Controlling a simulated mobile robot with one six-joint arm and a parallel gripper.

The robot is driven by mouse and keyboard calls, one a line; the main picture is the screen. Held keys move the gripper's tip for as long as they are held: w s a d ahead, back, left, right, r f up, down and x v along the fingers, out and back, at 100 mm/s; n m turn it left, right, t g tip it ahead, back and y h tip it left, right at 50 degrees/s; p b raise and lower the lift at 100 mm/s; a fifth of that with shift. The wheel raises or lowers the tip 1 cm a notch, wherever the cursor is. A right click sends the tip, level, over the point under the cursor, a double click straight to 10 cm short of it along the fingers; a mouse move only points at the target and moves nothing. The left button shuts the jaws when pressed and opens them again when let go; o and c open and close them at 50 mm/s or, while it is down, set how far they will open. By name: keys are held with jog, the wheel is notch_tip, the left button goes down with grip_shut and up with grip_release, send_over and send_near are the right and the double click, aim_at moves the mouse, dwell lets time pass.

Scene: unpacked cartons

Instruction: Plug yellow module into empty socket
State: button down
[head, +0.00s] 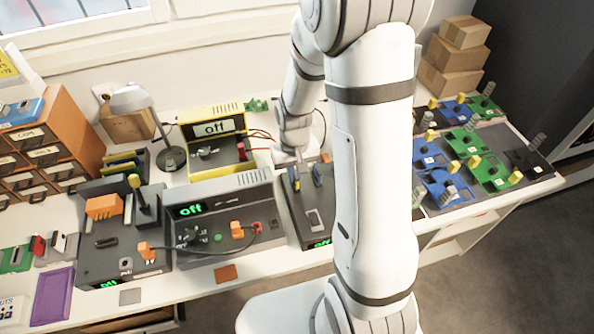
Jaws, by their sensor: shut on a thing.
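My gripper (290,157) is at the back of a dark grey device (312,222), low over its top. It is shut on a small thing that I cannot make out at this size. I cannot make out an empty socket, as my arm covers the device's right side. A small rack (127,172) at the left holds thin cards, and one looks yellow. I cannot tell which piece is the yellow module.
A yellow instrument (212,112) reading "off" and a grey console (190,192) stand left of my gripper. A lamp (171,158), cables and orange drawers (48,135) are further left. Blue and green boards (440,185) lie right of my arm, with cartons (453,70) behind.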

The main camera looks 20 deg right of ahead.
aim_at(295, 173)
jog(key=c, duration=1.5)
grip_release()
jog(key=shift+o, duration=0.2)
jog(key=shift+s+r, duration=0.1)
jog(key=shift+r, duration=3.95)
jog(key=s+r+t, duration=0.2)
jog(key=s+r, duration=1)
jog(key=s, duration=0.2)
jog(key=shift+d+t, duration=0.35)
jog(key=shift+t, duration=0.05)
